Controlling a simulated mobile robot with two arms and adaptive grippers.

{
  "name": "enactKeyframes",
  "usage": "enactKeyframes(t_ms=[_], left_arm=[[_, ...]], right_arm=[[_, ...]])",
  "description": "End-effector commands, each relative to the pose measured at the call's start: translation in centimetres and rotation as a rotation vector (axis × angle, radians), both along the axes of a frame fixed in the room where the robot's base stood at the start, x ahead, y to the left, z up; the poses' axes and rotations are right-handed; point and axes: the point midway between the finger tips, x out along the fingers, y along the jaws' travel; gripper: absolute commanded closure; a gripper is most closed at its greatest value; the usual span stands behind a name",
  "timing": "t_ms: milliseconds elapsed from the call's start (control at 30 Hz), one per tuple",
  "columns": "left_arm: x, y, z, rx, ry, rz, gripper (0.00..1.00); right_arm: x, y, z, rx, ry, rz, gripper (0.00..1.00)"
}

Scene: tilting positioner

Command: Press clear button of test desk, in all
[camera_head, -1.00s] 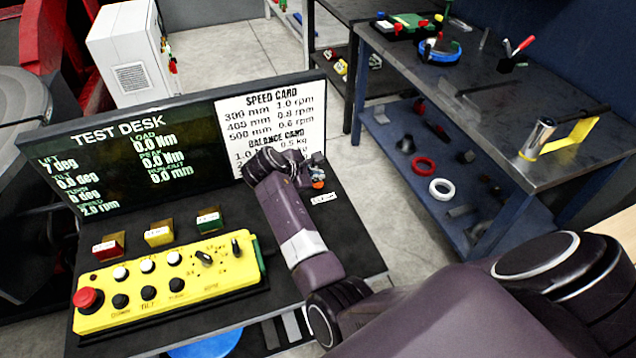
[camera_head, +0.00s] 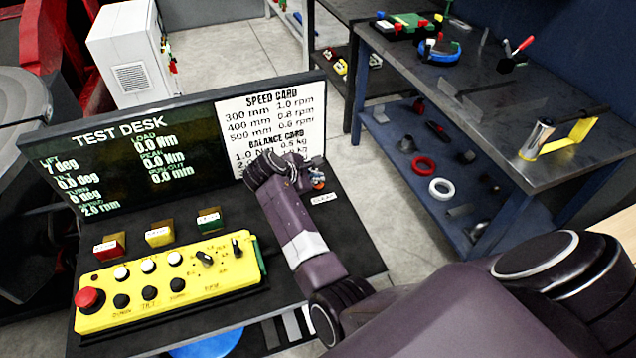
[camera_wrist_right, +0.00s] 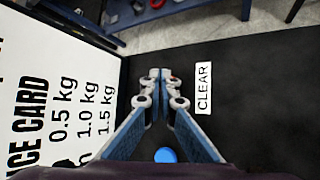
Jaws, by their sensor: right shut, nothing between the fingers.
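The test desk (camera_head: 352,235) has a black top with a white label (camera_head: 323,198) near its right side. The label reads CLEAR in the right wrist view (camera_wrist_right: 204,88). A small orange-red spot (camera_head: 318,185), likely the clear button, shows just behind the label, mostly hidden by my right gripper (camera_head: 316,174). In the wrist view my right gripper (camera_wrist_right: 159,76) is shut and empty, its fingertips together beside the label. I cannot tell whether the tips touch the button. My left gripper is not in view.
The display panel (camera_head: 125,160) and white card board (camera_head: 270,115) stand upright behind the gripper. A yellow control box (camera_head: 165,285) with a red stop knob (camera_head: 88,298) lies at left. Red, yellow and green labelled blocks stand behind it. A blue workbench (camera_head: 490,110) stands at right.

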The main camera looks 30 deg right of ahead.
Motion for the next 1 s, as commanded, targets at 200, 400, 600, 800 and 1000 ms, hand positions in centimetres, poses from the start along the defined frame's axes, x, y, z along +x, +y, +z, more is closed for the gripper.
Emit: enactKeyframes(t_ms=[200,400,600,800,1000], left_arm=[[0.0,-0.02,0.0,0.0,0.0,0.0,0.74],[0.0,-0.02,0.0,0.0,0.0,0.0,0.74],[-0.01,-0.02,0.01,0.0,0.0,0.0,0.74],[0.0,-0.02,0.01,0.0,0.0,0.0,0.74],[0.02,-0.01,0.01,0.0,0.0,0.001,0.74]], right_arm=[[0.0,0.02,-0.11,0.0,0.0,0.0,1.0],[0.0,0.01,-0.37,0.0,0.001,0.001,1.0],[0.0,0.01,-0.61,0.0,0.001,0.001,1.0],[0.01,0.01,-0.86,0.0,0.001,0.001,1.0],[0.0,0.03,-0.93,0.001,0.0,0.001,1.0]])
